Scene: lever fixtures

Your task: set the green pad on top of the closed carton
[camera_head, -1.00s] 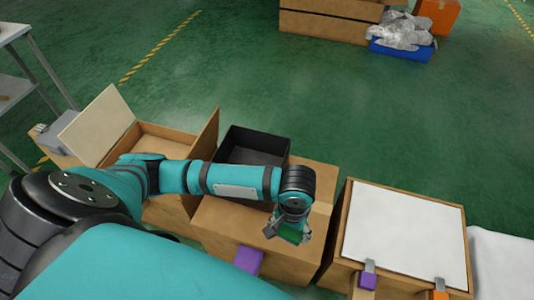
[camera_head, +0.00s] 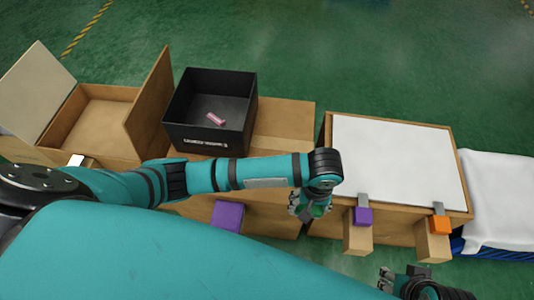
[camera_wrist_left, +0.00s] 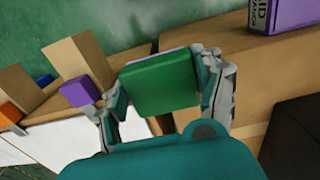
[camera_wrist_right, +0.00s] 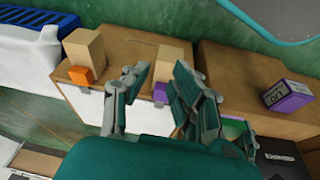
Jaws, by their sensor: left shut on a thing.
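The green pad (camera_wrist_left: 160,82) is held between the fingers of my left gripper (camera_head: 310,205). In the head view only a small part of the pad (camera_head: 318,210) shows beneath the wrist. The gripper is near the right edge of the brown carton (camera_head: 285,130), whose top looks shut. My left arm covers part of that carton, and I cannot tell the pad's height above it. The carton also shows in the right wrist view (camera_wrist_right: 238,78). My right gripper (camera_wrist_right: 160,78) is open and empty; in the head view it is at the lower right (camera_head: 400,277).
A black bin (camera_head: 210,135) with a pink item (camera_head: 215,119) stands at the carton's left. A purple box (camera_head: 228,215) is at its front. A white-topped box (camera_head: 395,165) with purple (camera_head: 362,216) and orange (camera_head: 439,225) levers stands right; an open carton (camera_head: 95,115) stands left.

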